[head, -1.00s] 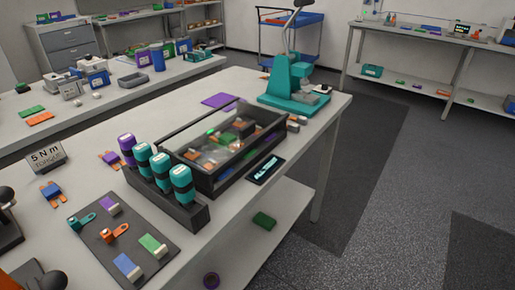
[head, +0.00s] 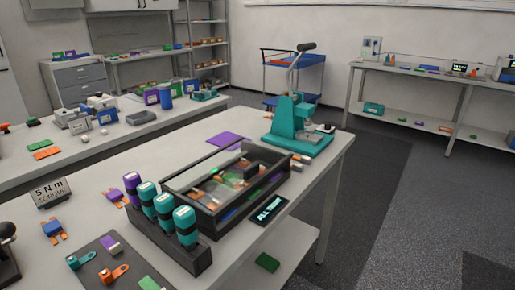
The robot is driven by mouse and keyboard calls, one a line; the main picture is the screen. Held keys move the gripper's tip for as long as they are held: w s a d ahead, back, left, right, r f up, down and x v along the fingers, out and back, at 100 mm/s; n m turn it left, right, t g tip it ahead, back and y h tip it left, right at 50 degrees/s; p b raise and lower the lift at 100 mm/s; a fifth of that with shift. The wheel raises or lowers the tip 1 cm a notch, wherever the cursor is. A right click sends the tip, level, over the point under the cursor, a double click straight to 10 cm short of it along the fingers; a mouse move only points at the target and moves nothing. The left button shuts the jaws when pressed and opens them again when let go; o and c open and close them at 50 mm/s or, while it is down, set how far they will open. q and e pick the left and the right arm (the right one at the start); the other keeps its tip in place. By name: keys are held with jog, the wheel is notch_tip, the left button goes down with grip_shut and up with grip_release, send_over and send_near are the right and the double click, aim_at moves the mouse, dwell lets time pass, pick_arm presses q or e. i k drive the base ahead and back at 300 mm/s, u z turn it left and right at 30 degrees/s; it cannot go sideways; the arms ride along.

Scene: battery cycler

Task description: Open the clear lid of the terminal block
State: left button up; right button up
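A long black box (head: 262,211) stands on the near bench, with several small coloured parts inside. A pale, see-through sheet seems to cover part of its top; I cannot tell for sure whether this is the clear lid or whether the box is the terminal block. Small devices, one with a lit display (head: 459,68), stand on the far right bench, too small to make out a lid. Neither of my grippers is in view.
A teal lever press (head: 292,122) stands at the bench's far end. A torque sign (head: 52,192) and a dark mat (head: 117,262) are at left. Open floor (head: 400,200) lies to the right.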

aim_at(252, 170)
jog(key=k, duration=0.5)
jog(key=z, duration=1.2)
jog(key=i, duration=1)
jog(key=u, duration=1.75)
